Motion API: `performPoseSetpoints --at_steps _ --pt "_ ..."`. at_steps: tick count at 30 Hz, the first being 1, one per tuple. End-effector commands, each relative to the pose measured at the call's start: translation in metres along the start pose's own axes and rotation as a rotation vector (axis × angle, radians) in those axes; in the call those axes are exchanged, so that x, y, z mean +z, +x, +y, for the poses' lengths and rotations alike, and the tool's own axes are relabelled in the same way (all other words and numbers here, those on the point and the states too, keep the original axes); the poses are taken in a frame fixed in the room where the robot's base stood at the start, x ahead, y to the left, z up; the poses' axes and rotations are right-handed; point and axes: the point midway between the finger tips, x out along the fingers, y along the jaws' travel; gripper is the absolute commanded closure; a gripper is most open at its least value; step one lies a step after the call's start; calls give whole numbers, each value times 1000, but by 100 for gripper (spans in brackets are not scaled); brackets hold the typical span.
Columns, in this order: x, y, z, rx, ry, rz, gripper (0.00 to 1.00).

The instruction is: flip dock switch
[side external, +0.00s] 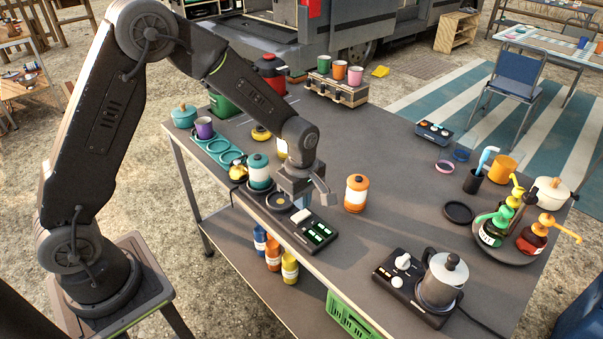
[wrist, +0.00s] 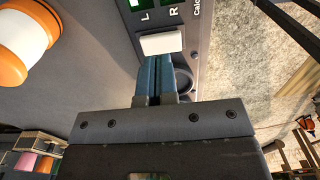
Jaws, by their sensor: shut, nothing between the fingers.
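The dock (side external: 325,240) is a flat black panel with green lit displays, near the table's front edge. It also shows at the top of the wrist view (wrist: 195,35), with the letters L and R beside green displays. Its switch (wrist: 162,43) is a wide white rocker, also seen in the side view (side external: 300,216). My gripper (wrist: 158,62) is shut and empty. Its fingertips are right at the rocker's near edge in the wrist view; I cannot tell whether they touch it. In the side view my gripper (side external: 300,203) is low over the dock.
An orange and white canister (side external: 356,193) stands right of the dock. A control box (side external: 393,275) and a metal pot (side external: 442,280) stand at the front right. The middle of the table (side external: 410,195) is clear.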

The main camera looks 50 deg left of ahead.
Motion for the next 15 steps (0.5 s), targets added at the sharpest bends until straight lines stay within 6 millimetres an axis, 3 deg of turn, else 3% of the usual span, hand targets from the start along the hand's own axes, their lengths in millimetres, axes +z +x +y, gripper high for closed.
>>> performPoseSetpoints --at_steps 9,15 --pt "0 -74 2 7 0 0 100" --pt "0 -103 1 3 0 0 100"
